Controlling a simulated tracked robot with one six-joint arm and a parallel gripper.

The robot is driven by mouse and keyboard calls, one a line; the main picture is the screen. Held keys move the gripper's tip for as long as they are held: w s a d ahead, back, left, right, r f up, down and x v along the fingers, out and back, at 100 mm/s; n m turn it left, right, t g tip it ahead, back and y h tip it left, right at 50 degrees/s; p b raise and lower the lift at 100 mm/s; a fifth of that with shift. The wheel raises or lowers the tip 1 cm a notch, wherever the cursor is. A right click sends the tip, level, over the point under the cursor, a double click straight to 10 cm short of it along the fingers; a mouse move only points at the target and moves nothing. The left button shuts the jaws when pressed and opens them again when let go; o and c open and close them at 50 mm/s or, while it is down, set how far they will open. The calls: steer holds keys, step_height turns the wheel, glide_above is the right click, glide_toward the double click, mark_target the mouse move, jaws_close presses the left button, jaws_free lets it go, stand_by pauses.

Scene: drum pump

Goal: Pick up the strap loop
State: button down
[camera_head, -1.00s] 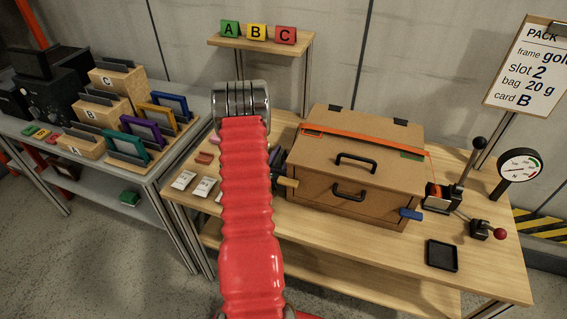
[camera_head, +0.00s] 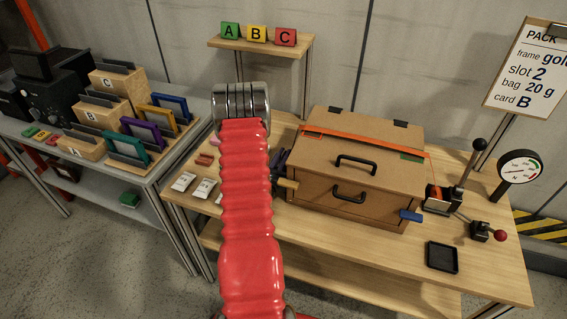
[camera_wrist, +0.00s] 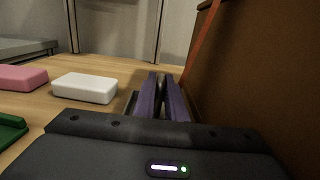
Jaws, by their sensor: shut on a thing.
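An orange strap (camera_head: 365,140) lies across the top of the brown box (camera_head: 325,165). In the wrist view the strap (camera_wrist: 203,42) comes down along the box's side to my fingertips. My gripper (camera_wrist: 163,88) is at the left side of the box, its two purple-grey fingers close together. It is shut at the strap's lower end; the loop itself is hidden between or behind the fingers. In the head view my gripper (camera_head: 278,158) is mostly hidden behind my red arm.
A white block (camera_wrist: 85,88) and a pink block (camera_wrist: 20,78) lie left of my gripper. The box wall (camera_wrist: 255,80) stands close on the right. A black tray (camera_head: 442,257) and levers are at the table's right. A shelf with cards (camera_head: 257,34) stands behind.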

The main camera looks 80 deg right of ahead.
steer(key=shift+r, duration=0.1)
steer(key=shift+w+r, duration=0.25)
steer(key=shift+r, duration=0.2)
step_height(320, 180, up, 6)
steer(key=shift+r, duration=0.1)
steer(key=w+d, duration=0.2)
steer(key=w, duration=1.7)
steer(key=shift+w, duration=0.25)
steer(key=shift+s+a, duration=0.1)
